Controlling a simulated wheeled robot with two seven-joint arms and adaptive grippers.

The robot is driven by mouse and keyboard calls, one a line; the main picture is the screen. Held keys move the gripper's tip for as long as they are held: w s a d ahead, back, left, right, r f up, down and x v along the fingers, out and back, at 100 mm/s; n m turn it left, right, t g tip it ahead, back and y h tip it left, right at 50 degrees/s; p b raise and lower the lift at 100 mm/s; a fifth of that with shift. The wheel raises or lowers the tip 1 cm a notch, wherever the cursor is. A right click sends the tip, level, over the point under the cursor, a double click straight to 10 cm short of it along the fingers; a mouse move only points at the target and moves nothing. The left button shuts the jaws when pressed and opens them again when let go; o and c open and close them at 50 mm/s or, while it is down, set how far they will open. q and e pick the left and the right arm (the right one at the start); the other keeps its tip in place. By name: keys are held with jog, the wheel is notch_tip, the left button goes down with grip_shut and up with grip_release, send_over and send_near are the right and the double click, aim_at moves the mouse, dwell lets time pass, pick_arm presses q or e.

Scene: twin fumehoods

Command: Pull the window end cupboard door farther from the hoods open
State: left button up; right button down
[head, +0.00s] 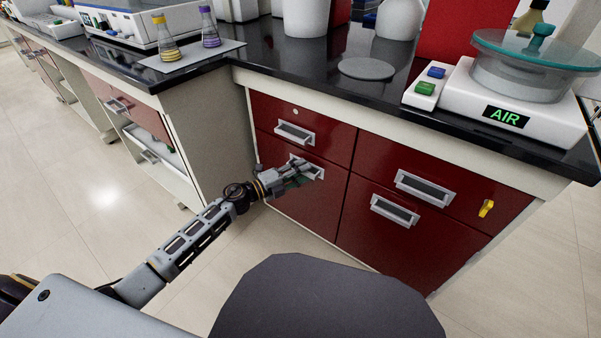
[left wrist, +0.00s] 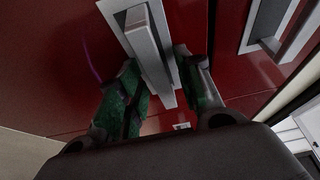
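The red cupboard front has a lower left door (head: 300,203) and a lower right door (head: 400,235), both closed. My left gripper (head: 300,175) is at the silver handle (head: 319,173) of the lower left door and partly hides it. In the left wrist view, the fingers of my left gripper (left wrist: 160,90) stand apart with green pads. The silver handle (left wrist: 150,45) lies between them. I see a gap at least on one side, so the fingers do not look closed on it. My right gripper is not in view.
Above are red drawers with silver handles (head: 295,132); a yellow key or tag (head: 486,208) is on the right one. The black worktop (head: 340,95) carries a balance (head: 500,105), a grey disc (head: 367,68) and flasks (head: 165,40). Floor in front is clear.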

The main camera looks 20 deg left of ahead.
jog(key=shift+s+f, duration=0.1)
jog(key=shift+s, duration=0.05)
pick_arm(q)
grip_shut()
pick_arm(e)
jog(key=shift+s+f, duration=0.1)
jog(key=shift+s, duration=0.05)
pick_arm(q)
jog(key=shift+s, duration=0.1)
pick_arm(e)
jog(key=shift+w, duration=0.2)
